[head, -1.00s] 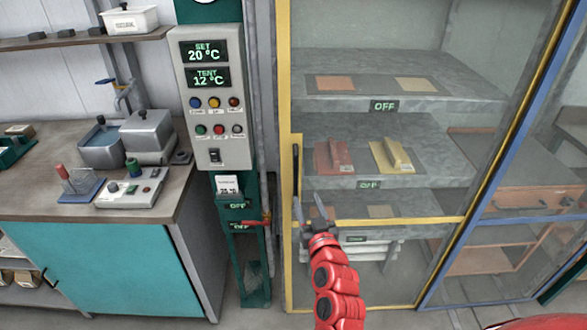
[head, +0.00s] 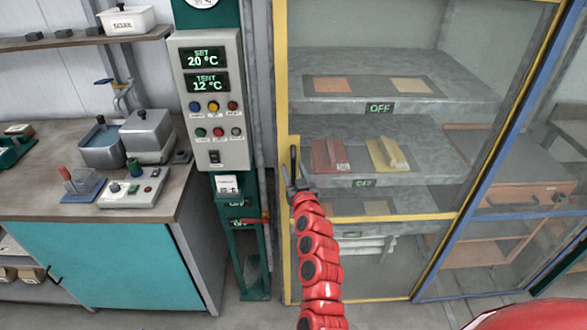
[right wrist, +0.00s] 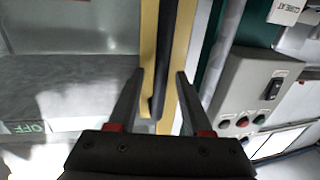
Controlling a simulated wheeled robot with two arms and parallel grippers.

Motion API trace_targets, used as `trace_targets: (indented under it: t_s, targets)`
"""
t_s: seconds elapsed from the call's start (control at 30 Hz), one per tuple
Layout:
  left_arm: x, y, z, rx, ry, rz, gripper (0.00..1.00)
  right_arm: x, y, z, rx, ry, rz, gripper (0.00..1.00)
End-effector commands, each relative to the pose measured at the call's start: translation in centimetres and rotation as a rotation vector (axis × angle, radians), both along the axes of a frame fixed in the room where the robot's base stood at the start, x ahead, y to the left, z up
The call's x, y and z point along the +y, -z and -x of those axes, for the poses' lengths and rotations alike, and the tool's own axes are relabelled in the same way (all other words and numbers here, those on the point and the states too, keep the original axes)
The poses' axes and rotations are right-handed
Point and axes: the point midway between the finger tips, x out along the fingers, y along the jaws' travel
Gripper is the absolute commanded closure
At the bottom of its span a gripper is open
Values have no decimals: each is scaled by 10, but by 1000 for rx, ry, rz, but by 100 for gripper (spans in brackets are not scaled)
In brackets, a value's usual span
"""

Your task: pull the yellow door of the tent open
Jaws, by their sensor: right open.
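The yellow door (head: 281,130) of the tent is a yellow-framed clear panel, and it looks closed. Its dark upright handle (head: 294,160) is on the left side of the frame. My right gripper (head: 297,184) is at the lower part of the handle, partly covering it. In the right wrist view my right gripper (right wrist: 156,88) is open, with a finger on each side of the dark handle (right wrist: 157,98) and the yellow door edge (right wrist: 149,35). I cannot tell whether the fingers touch the handle. My left gripper is not in view.
A control box (head: 211,100) on a green post stands left of the door. A workbench (head: 60,160) with tools and a teal cabinet is farther left. A blue-framed panel (head: 470,215) adjoins on the right. Shelves with several blocks show behind the door.

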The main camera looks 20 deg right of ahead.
Motion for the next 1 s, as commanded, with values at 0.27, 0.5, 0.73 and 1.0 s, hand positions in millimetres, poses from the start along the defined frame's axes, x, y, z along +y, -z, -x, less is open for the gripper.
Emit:
trace_targets:
  t_s: [0.27, 0.5, 0.73, 1.0]
  targets:
    - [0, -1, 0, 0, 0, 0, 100, -1, 0, -2, -1, 1, 0, 50]
    - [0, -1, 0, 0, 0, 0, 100, 0, 0, -2, 0, 1, 0, 85]
    - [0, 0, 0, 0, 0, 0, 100, 0, 0, -2, 0, 1, 0, 100]
    - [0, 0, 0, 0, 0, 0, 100, 0, 0, -2, 0, 1, 0, 100]
